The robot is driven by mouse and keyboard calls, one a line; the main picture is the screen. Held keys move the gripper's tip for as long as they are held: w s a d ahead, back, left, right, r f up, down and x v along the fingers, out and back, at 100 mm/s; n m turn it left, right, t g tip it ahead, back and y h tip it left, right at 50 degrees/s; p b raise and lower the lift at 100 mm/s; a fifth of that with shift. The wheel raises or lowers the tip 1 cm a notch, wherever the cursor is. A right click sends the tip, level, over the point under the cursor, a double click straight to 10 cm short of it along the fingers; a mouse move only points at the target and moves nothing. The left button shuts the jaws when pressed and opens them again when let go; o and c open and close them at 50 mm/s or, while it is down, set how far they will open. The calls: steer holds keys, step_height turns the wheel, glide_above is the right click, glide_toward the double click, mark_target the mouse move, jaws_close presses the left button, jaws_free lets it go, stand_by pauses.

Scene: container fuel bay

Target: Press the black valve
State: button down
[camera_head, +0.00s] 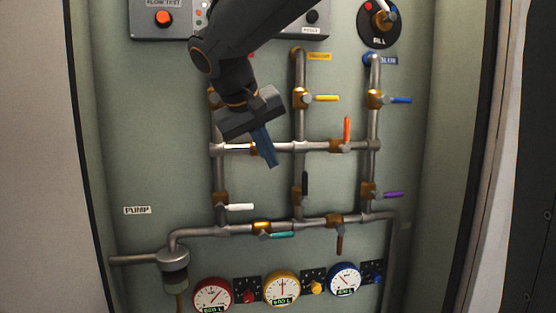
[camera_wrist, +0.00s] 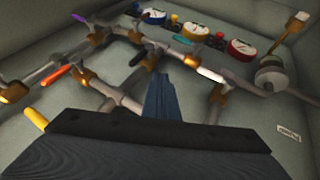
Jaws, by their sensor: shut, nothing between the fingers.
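The black valve (camera_head: 305,183) has a black handle standing upright on the middle vertical pipe, between the two horizontal pipes. In the wrist view its dark handle (camera_wrist: 138,58) shows a little beyond and left of my fingertips. My gripper (camera_head: 271,162) is shut and empty, with blue fingers pointing down and slightly right. In the head view the fingertips appear above and left of the black handle, apart from it. The fingers also show in the wrist view (camera_wrist: 162,83), in front of the pipes.
Close around are an orange handle (camera_head: 347,130), a white handle (camera_head: 239,207), a yellow handle (camera_head: 326,98), a purple handle (camera_head: 393,195) and a teal handle (camera_head: 283,235). Gauges such as the yellow one (camera_head: 282,287) line the bottom. Cabinet walls stand at both sides.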

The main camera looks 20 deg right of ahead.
mark_target(305, 188)
steer(key=w+d+f+p, duration=0.3)
steer(key=d+f, duration=0.3)
steer(key=d, duration=0.2)
steer(key=shift+f, duration=0.35)
